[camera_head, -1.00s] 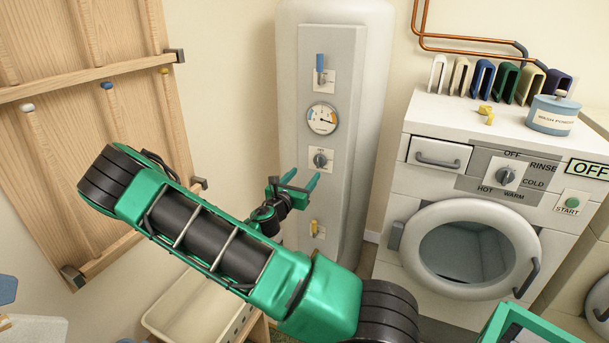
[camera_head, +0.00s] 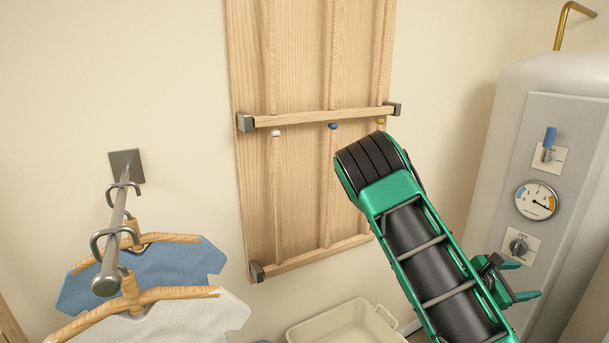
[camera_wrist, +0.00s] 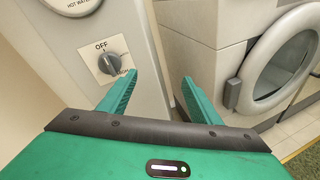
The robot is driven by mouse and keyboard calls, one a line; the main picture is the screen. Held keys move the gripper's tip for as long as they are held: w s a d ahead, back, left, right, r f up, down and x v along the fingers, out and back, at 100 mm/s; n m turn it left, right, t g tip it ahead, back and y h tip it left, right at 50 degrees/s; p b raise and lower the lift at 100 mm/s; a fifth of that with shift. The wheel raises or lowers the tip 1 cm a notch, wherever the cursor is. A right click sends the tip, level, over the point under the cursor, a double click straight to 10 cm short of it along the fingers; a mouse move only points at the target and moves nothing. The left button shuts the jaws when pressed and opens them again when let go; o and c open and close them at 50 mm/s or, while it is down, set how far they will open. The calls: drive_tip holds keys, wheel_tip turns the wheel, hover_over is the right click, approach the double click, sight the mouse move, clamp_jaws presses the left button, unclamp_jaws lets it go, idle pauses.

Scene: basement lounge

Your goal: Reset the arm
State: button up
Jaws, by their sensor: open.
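My gripper (camera_head: 525,279) is at the right of the head view, in front of the lower part of the white water heater (camera_head: 506,145). Its two green fingers are apart with nothing between them. In the wrist view my gripper (camera_wrist: 158,88) is also open and empty. The heater's OFF dial (camera_wrist: 112,65) shows just beyond the left finger, and I cannot tell whether they touch. My green and black arm reaches up from the bottom edge and bends in front of the wooden wall panel.
The wooden panel (camera_head: 300,190) hangs on the wall at the centre. A metal rail (camera_head: 114,235) with hangers holding a blue cloth (camera_head: 150,272) and a white cloth (camera_head: 190,320) juts out at left. A cream basket (camera_head: 345,325) stands below. A washing machine (camera_wrist: 215,60) is at right in the wrist view.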

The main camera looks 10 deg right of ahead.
drive_tip(key=s+a+m+g+y, duration=0.2)
drive_tip(key=s+a+m+y, duration=0.15)
drive_tip(key=s+m, duration=0.35)
drive_tip(key=s+a+m+g+y, duration=0.2)
drive_tip(key=s+a+m+y, duration=0.1)
drive_tip(key=s+m+y, duration=0.25)
drive_tip(key=s+a+r+m+t+y, duration=0.1)
drive_tip(key=s+a+r+m+y, duration=0.2)
drive_tip(key=a, duration=0.5)
drive_tip(key=s+a+r+m+t+y, duration=0.1)
drive_tip(key=s+a+r+m+y, duration=0.2)
drive_tip(key=s+a+r+m, duration=0.3)
drive_tip(key=s+a+r, duration=0.1)
drive_tip(key=s+a, duration=0.1)
drive_tip(key=s, duration=0.2)
drive_tip(key=shift+a+y, duration=0.3)
drive_tip(key=shift+a, duration=0.1)
drive_tip(key=shift+w+f, duration=0.1)
drive_tip(key=shift+w, duration=0.05)
drive_tip(key=shift+w+f, duration=0.2)
drive_tip(key=shift+w, duration=0.3)
